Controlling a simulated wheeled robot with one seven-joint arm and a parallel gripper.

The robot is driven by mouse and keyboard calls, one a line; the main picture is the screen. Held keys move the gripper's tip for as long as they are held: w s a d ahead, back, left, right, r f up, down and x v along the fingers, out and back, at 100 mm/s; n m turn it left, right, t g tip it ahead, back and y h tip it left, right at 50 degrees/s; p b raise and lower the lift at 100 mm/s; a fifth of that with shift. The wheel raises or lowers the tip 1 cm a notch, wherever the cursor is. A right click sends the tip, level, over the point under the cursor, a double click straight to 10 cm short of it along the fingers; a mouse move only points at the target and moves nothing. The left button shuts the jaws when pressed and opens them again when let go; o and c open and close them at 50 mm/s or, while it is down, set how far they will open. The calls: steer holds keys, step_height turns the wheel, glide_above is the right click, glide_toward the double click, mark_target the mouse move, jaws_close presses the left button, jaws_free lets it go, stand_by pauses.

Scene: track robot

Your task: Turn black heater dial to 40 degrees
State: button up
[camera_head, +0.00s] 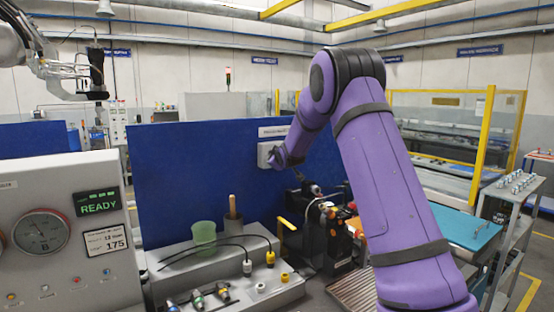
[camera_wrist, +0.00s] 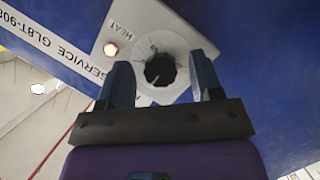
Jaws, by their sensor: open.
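The black heater dial (camera_wrist: 160,70) sits on a pale heater box on the blue panel. In the wrist view a white pointer mark shows near the dial's lower left, and the word HEAT and a lit lamp (camera_wrist: 111,49) are beside it. The scale is too blurred to read a setting. My gripper (camera_wrist: 163,83) is open, its two fingers to either side of the dial, with gaps visible between fingers and dial.
The blue panel (camera_head: 185,180) stands behind the bench. A green cup (camera_head: 203,236), several cable connectors and a grey bench fixture (camera_head: 230,262) lie below. Black equipment (camera_head: 330,235) stands under my arm. A gauge cabinet (camera_head: 65,240) reading READY is at left.

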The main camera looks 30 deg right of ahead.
steer(key=v, duration=1)
steer(key=shift+s, duration=0.35)
steer(key=shift+a+r, duration=0.15)
steer(key=s+a+r+m+g+y, duration=0.1)
steer(key=s+a+r+g, duration=0.1)
steer(key=s+a, duration=0.35)
steer(key=s+a+r+m+g, duration=0.1)
steer(key=s+a+r+m, duration=0.1)
steer(key=s, duration=0.7)
steer(key=s+a+r+m+g+y, duration=0.15)
steer(key=s+a, duration=0.25)
steer(key=s, duration=0.4)
steer(key=s+a+f+g, duration=0.1)
steer(key=s+a, duration=0.1)
steer(key=s, duration=0.6)
steer(key=s+a+f+m+g, duration=0.1)
steer(key=s+a+g, duration=0.1)
steer(key=s, duration=0.6)
steer(key=s+a+f+m+g+y, duration=0.1)
steer(key=s+a, duration=0.3)
steer(key=s, duration=0.5)
steer(key=shift+f+g, duration=0.35)
steer(key=shift+f, duration=0.15)
steer(key=shift+s, duration=0.1)
